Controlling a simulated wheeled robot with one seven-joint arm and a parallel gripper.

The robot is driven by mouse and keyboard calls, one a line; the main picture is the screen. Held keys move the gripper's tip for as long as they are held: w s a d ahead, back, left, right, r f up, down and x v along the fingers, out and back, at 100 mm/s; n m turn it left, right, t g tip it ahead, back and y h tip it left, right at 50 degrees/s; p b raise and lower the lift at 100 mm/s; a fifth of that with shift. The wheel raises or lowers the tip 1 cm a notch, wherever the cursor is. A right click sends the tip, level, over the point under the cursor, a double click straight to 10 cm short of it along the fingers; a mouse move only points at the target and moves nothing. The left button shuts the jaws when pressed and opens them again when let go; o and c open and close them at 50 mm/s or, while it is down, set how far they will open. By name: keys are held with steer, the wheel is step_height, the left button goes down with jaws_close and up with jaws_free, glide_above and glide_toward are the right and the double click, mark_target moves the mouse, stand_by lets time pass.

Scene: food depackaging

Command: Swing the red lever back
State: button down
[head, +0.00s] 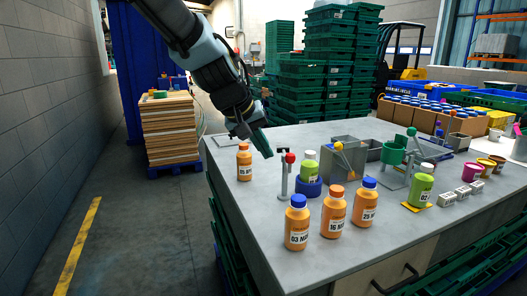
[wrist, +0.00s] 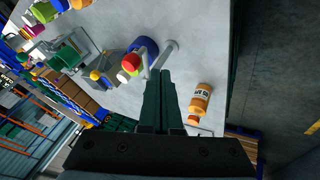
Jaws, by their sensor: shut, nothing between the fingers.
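The red lever's round red knob (head: 290,157) is at the top of a small grey stand (head: 284,187) near the table's left side. In the wrist view the red knob (wrist: 131,62) shows just left of my fingertips. My gripper (head: 266,153) has its green fingers together with nothing between them. It points down, just left of the knob in the head view. In the wrist view my gripper (wrist: 160,75) covers part of the stand. I cannot tell whether the fingers touch the lever.
A green bottle (head: 310,169) stands in a blue holder (head: 308,188) right of the lever. An orange bottle (head: 244,163) stands to the left. Orange bottles with blue or orange caps, such as this one (head: 297,228), stand in front. A grey box (head: 345,160) is behind right.

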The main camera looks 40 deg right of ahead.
steer(key=b+v, duration=0.2)
steer(key=v, duration=0.8)
steer(key=w+a+f+n+t+y, duration=0.1)
steer(key=w+a+f, duration=0.3)
steer(key=a, duration=0.3)
steer(key=w+a+f+n+y, duration=0.1)
steer(key=w+a+f+n, duration=0.15)
steer(key=w+a, duration=0.3)
steer(key=w+a+f+t+y, duration=0.1)
steer(key=w+a+f, duration=0.2)
steer(key=a+f, duration=0.3)
steer(key=s+a+f+n+y, duration=0.1)
steer(key=a+f, duration=0.3)
steer(key=a, duration=0.9)
steer(key=s+a+f+n+y, duration=0.2)
steer(key=a+f, duration=0.3)
steer(key=a, duration=0.8)
steer(key=shift+f+n+g+y, duration=0.2)
steer(key=shift+n+g+y, duration=0.1)
steer(key=shift+n, duration=0.15)
